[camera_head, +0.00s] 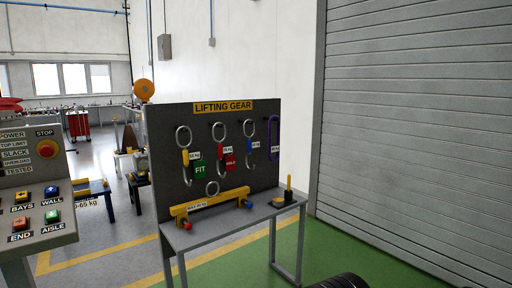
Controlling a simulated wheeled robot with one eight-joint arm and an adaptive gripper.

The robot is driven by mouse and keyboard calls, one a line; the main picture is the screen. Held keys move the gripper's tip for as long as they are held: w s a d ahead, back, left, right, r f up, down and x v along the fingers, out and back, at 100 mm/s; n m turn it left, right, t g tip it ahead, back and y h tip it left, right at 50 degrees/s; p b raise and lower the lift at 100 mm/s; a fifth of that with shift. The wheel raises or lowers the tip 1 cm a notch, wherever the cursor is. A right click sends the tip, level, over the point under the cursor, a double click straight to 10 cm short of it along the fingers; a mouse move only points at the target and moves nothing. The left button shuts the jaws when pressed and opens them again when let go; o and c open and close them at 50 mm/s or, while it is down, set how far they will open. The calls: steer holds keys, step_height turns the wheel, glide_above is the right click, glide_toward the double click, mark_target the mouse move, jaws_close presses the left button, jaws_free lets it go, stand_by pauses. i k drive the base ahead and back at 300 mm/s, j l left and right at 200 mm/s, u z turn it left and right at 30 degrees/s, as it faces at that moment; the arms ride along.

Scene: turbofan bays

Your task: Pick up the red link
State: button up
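A dark board titled "LIFTING GEAR" stands behind a grey bench (240,215). Several links hang on the board in a row. The red link (220,149) is second from the left, with a metal ring above it and a red tag (230,162) that seems to read "HOLD" beside its lower part. To its left hangs a yellow link (185,158) with a green "FIT" tag (200,169). To its right hang a blue link (249,144) and a purple link (272,138). My gripper is not identifiable in this view.
A yellow beam (212,205) lies across the bench, with a small black stand and yellow post (289,190) at its right. A control panel (35,190) stands at the left. A black ribbed object (342,281) shows at the bottom edge. Green floor is clear to the right.

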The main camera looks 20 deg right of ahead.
mark_target(220, 151)
steer(key=i+l+u, duration=0.1)
steer(key=i, duration=0.3)
steer(key=i+l, duration=0.2)
steer(key=i, duration=0.25)
steer(key=i+l+u, duration=0.15)
steer(key=i, duration=0.25)
